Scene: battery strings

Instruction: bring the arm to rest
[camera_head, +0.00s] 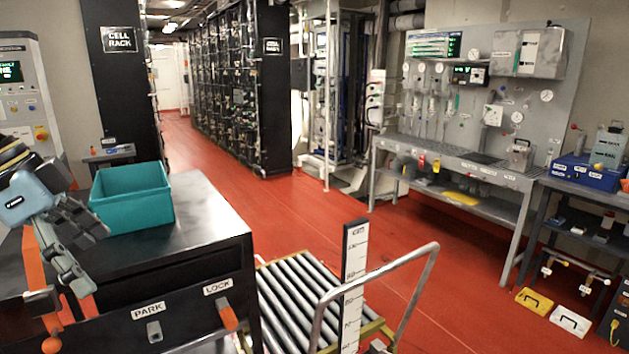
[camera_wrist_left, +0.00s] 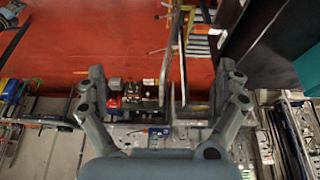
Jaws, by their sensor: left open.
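My left gripper (camera_head: 90,262) hangs at the left of the head view, fingers pointing down and to the right, beside the near left part of a dark cabinet. In the left wrist view my left gripper (camera_wrist_left: 162,75) has its two fingers spread wide, with nothing held between them. The left arm is bent in at the left edge of the head view, and most of it is cut off. My right gripper is not in view.
A teal bin (camera_head: 133,198) stands on the dark cabinet (camera_head: 200,215), just right of my left gripper. An orange handle (camera_head: 228,315) sticks out of its front. A roller cart (camera_head: 290,305) with a scale post stands right of it. Red floor beyond is open.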

